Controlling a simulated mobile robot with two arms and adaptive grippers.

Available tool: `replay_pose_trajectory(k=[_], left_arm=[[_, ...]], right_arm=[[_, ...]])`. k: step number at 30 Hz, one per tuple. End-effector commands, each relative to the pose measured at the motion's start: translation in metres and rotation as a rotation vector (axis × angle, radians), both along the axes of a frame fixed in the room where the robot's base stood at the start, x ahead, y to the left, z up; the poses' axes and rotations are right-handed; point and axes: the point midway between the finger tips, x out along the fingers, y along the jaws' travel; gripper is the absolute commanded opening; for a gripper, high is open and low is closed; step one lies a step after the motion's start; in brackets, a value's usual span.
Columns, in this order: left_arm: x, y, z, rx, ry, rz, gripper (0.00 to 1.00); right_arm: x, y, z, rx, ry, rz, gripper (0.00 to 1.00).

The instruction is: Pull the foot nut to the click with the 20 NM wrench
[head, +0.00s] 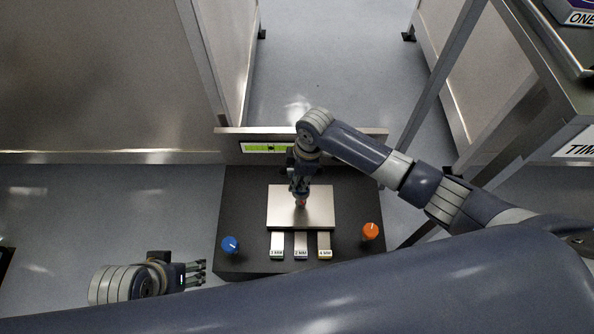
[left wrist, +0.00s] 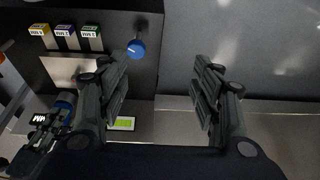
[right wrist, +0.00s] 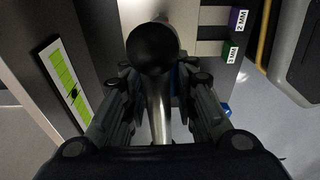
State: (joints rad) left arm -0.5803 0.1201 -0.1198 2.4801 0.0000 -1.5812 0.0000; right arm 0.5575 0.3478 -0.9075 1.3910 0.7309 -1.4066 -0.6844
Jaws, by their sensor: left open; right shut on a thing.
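My right gripper (head: 300,188) points down over the silver plate (head: 281,213) on the black base. In the right wrist view it (right wrist: 160,80) is shut on a tool with a dark round end (right wrist: 153,47) and a metal shaft (right wrist: 158,113); I take it for the wrench, but no 20 NM mark is readable. In the head view a small reddish piece (head: 301,204) shows just below the gripper, against the plate. I cannot tell whether it is the foot nut. My left gripper (head: 203,273) is open and empty, left of the base; it also shows in the left wrist view (left wrist: 166,68).
A blue knob (head: 230,244) and an orange knob (head: 370,231) flank several MM-labelled blocks (head: 300,253) at the base's front. A green gauge strip (head: 265,148) is on the rear panel. A metal frame (head: 440,85) stands right.

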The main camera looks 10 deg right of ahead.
Motion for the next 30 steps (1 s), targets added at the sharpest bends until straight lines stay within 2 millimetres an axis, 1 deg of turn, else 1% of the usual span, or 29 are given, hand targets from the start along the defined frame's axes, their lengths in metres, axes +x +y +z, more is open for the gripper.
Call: replay_pose_trajectory(k=[8,14,15,24,30], left_arm=[[0.0,0.0,0.002,0.0,-0.001,0.0,0.59],[0.0,0.0,0.013,0.0,-0.001,0.0,0.59],[0.0,0.0,0.007,0.0,-0.002,0.0,0.59],[0.0,0.0,-0.003,0.0,-0.002,0.0,0.59],[0.013,-0.003,-0.004,-0.011,-0.059,-0.003,0.59]], right_arm=[[0.001,0.001,0.002,0.003,-0.002,0.0,0.0],[0.001,0.0,0.004,0.002,-0.002,0.0,0.0],[0.0,0.0,-0.003,0.002,-0.002,0.0,0.0],[0.001,0.0,-0.023,0.003,-0.002,0.0,0.0],[0.001,0.001,-0.033,0.003,-0.003,-0.001,0.0]])
